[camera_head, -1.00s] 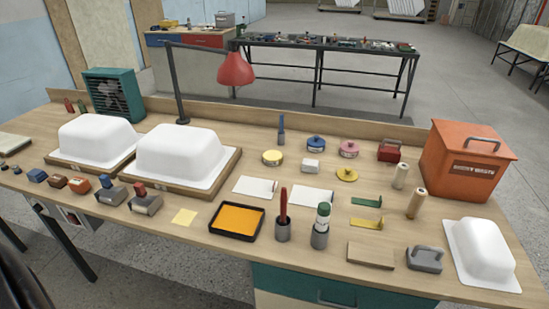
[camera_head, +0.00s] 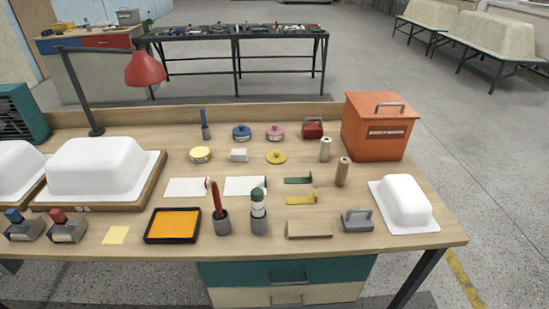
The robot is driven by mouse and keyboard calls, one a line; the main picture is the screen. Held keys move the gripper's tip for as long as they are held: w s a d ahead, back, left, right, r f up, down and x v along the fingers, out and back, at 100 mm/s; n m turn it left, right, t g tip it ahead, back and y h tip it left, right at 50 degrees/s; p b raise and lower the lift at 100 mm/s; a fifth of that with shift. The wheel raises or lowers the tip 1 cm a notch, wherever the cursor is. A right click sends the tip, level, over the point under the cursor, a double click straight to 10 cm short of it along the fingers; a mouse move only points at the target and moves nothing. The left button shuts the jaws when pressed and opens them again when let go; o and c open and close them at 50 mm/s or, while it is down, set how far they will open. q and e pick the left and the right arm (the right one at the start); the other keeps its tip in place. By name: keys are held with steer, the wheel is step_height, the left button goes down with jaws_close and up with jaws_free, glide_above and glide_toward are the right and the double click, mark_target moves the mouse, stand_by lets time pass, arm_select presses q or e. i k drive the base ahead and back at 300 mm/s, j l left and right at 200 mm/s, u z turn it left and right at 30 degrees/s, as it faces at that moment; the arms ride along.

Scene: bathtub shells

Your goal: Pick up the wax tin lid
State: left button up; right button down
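A flat yellow lid with a small knob (camera_head: 277,157), which looks like the wax tin lid, lies on the workbench (camera_head: 330,246) near the middle. A round yellow tin (camera_head: 200,155) without a knobbed lid stands to its left, with a small whitish block (camera_head: 239,155) between them. A blue lidded tin (camera_head: 241,133) and a pink lidded tin (camera_head: 274,132) stand behind. Nothing touches the yellow lid. Neither of my grippers is in view.
An orange waste bin (camera_head: 377,128) stands at the back right, beside two upright rolls. White cards, green and yellow strips, cups with tools and an orange tray (camera_head: 174,225) fill the front. White tub shells stand at left and right, with a red lamp (camera_head: 145,68) behind.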

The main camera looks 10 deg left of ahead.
mark_target(276, 157)
steer(key=i+j+z, duration=0.15)
steer(key=z, duration=0.25)
steer(key=i+j+z, duration=0.1)
steer(key=j+z, duration=0.65)
steer(key=i+l, duration=0.05)
